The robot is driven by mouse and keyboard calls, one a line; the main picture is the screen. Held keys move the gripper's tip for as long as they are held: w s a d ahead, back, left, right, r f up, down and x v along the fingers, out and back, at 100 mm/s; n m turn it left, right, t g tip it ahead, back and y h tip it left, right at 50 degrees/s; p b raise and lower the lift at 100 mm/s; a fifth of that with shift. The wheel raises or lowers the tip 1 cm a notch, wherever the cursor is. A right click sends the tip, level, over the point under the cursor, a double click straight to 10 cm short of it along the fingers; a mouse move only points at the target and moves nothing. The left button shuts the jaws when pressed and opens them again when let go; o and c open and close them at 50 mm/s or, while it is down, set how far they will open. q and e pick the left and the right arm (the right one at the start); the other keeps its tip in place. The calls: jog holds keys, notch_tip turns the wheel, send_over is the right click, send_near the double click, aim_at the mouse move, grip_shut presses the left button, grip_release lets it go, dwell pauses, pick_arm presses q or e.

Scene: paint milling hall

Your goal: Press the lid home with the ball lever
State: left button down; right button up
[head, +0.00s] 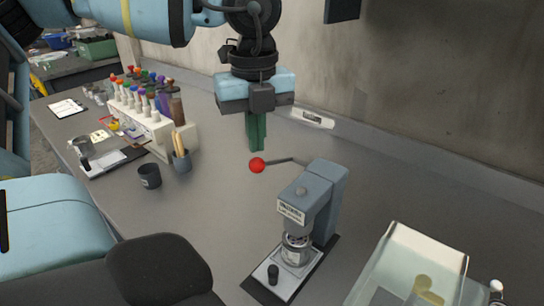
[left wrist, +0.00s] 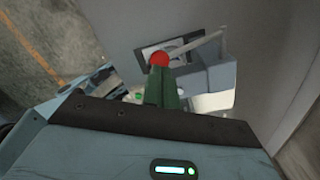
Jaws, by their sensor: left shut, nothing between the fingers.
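The grey-blue press (head: 322,195) stands on the bench with its thin lever sticking out to the left. The lever ends in a red ball (head: 257,165), which also shows in the left wrist view (left wrist: 159,59). A small metal can (head: 296,251) stands under the press head on a dark base plate. I cannot tell how its lid sits. My left gripper (head: 257,147) points down with green fingers shut and empty. Its tips are just above the ball in the head view; whether they touch it is unclear. My right gripper is not in view.
A clear tray (head: 440,256) stands right of the press. A small black pot (head: 273,273) is on the press's base plate. At left are a rack of colour-topped bottles (head: 140,118), a cup of brushes (head: 181,160) and a dark cup (head: 149,176). The bench between is clear.

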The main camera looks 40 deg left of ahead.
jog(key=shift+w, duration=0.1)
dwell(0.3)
